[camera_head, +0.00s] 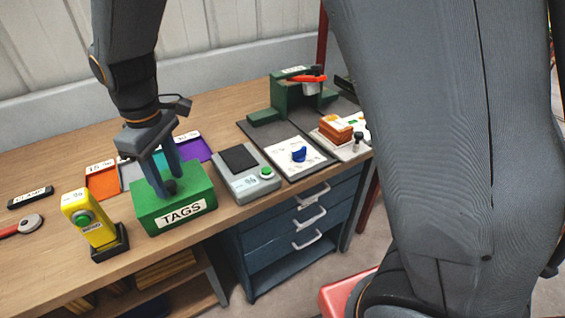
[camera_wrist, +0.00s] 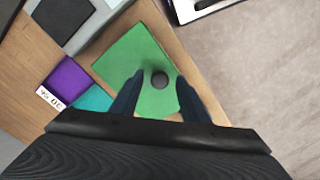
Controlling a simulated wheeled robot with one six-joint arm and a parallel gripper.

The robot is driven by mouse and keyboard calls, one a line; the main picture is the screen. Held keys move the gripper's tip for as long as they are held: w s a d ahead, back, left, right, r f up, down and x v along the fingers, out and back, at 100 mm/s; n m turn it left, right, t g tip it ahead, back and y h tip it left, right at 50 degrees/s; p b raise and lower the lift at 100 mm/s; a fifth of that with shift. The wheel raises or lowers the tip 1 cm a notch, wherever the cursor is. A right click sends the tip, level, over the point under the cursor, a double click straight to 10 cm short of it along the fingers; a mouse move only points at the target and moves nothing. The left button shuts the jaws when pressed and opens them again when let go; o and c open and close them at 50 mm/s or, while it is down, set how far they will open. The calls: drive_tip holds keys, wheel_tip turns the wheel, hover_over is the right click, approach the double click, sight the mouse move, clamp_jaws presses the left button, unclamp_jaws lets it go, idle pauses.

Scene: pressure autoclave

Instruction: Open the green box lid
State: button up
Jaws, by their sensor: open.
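The green box (camera_head: 180,218) with a white "TAGS" label stands on the wooden bench near its front edge. Its green lid (camera_head: 197,191) is on and looks closed. A dark round knob (camera_head: 171,187) sits on top of the lid. The wrist view shows the lid (camera_wrist: 125,58) from above with the knob (camera_wrist: 159,80). My gripper (camera_head: 168,185) points down over the lid, its fingers open on either side of the knob. In the wrist view the fingertips (camera_wrist: 156,84) lie to the left and right of the knob, with a gap to it.
A yellow device (camera_head: 92,222) in a black stand is left of the box. Orange, teal and purple trays (camera_head: 195,148) lie behind it. A grey scale-like device (camera_head: 245,175) is to the right. A green press (camera_head: 290,100) stands further back. Blue drawers (camera_head: 300,215) are under the bench.

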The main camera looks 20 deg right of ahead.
sight(170, 183)
wheel_tip(170, 183, up, 8)
drive_tip(key=shift+w+f+b, duration=0.1)
drive_tip(key=shift+f+b, duration=0.05)
drive_tip(key=shift+b, duration=0.6)
drive_tip(key=s+d+f+m, duration=0.1)
drive_tip(key=d+f+m, duration=0.1)
drive_tip(key=d, duration=0.5)
drive_tip(key=s+d+f+m+p, duration=0.1)
drive_tip(key=d+m, duration=0.3)
drive_tip(key=d, duration=0.4)
drive_tip(key=s+d+f+m+t+p, duration=0.1)
drive_tip(key=s+d+f+m, duration=0.1)
drive_tip(key=d, duration=0.5)
drive_tip(key=shift+s+d+f+m, duration=0.15)
drive_tip(key=shift+d+f+m, duration=0.3)
drive_tip(key=shift+f, duration=0.5)
